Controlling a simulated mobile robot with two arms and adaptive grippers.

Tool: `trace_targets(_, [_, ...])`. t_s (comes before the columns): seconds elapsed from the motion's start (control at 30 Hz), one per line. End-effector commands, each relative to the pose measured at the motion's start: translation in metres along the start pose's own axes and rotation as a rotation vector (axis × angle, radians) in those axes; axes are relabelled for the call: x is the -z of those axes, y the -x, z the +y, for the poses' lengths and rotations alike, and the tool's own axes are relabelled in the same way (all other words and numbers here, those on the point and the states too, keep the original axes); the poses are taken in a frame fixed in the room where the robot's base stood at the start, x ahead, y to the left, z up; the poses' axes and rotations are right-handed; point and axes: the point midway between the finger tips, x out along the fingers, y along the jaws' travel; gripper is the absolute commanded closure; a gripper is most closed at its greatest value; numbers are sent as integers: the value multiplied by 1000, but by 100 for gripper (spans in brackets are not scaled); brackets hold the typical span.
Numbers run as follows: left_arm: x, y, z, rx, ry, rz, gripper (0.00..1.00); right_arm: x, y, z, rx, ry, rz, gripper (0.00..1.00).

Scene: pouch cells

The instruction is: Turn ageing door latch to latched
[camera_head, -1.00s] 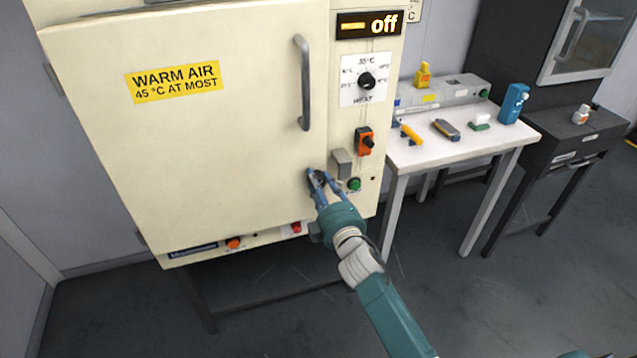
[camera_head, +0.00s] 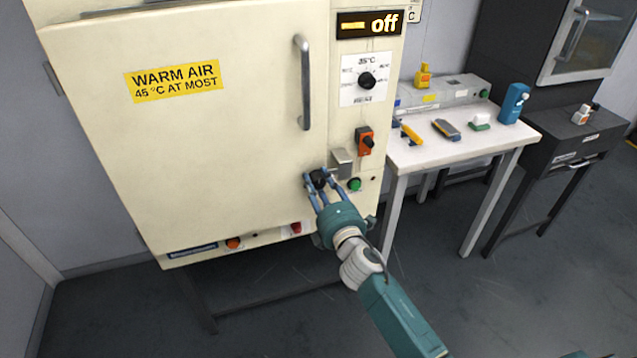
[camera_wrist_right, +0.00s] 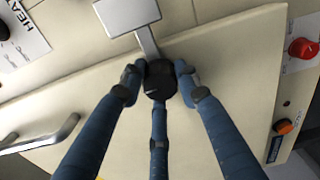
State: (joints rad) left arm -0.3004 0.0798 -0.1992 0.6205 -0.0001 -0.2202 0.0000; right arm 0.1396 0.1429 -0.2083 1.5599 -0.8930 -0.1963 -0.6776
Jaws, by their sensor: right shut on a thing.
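The ageing door (camera_head: 200,130) is a cream cabinet door with a "WARM AIR" label, and it looks closed. Its latch is a dark round knob (camera_wrist_right: 160,80) with a grey metal bar running from it to a grey plate (camera_wrist_right: 127,14) on the frame. In the head view the knob (camera_head: 319,179) sits low on the door's right edge, next to the grey plate (camera_head: 342,162). My right gripper (camera_head: 324,183) has its blue fingers around the knob, shut on it. In the right wrist view the fingers (camera_wrist_right: 158,85) surround the knob. My left gripper is not in view.
Above are a vertical door handle (camera_head: 303,82), a heat dial (camera_head: 367,80) and a display reading "off" (camera_head: 370,24). An orange switch (camera_head: 365,141) and a green button (camera_head: 355,184) are close to the gripper. A white table (camera_head: 450,152) with small items stands right.

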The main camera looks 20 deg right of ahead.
Motion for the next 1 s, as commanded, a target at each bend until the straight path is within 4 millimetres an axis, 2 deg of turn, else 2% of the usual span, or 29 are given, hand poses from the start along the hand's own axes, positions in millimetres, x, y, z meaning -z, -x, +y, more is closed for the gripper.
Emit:
trace_targets(0.43, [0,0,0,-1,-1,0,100,-1,0,-2,3,18,-2,100])
trace_targets(0.47, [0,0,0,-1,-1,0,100,-1,0,-1,3,18,-2,66])
trace_targets(0.53, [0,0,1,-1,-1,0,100,-1,0,-1,2,17,-2,52])
trace_targets(0.57, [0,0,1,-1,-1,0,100,-1,0,-1,2,17,-2,49])
trace_targets(0.87, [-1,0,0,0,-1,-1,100,0,1,0,1,14,-1,49])
trace_targets(1.0, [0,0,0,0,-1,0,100,0,14,-2,2,14,0,49])
